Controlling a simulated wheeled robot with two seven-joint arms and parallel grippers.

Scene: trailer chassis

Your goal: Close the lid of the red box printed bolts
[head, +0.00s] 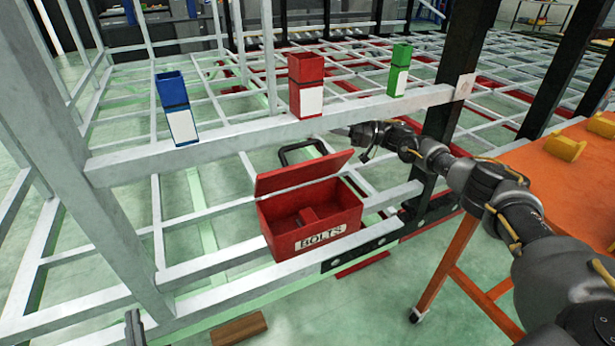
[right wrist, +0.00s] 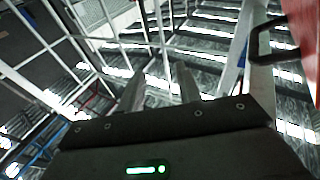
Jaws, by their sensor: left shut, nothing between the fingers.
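The red box printed bolts (head: 318,243) sits on the lower rails of the grey frame. Its lid (head: 305,172) stands open, tilted up at the back, with a black handle (head: 303,147) behind it. Something dark red lies inside. My right gripper (head: 343,131) is beyond the upper beam, above and right of the lid, not touching it as far as I can see. In the right wrist view its fingers (right wrist: 158,90) are apart and empty; the lid (right wrist: 304,38) and handle (right wrist: 257,42) show at the right edge. My left gripper (head: 135,328) is shut and empty, low at the left, away from the box.
A blue box (head: 176,105), a red upright box (head: 306,80) and a green box (head: 400,72) stand along the upper beam (head: 250,133). A dark post (head: 460,90) stands near my right arm. An orange table (head: 550,185) is at the right. A wood block (head: 238,329) lies below.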

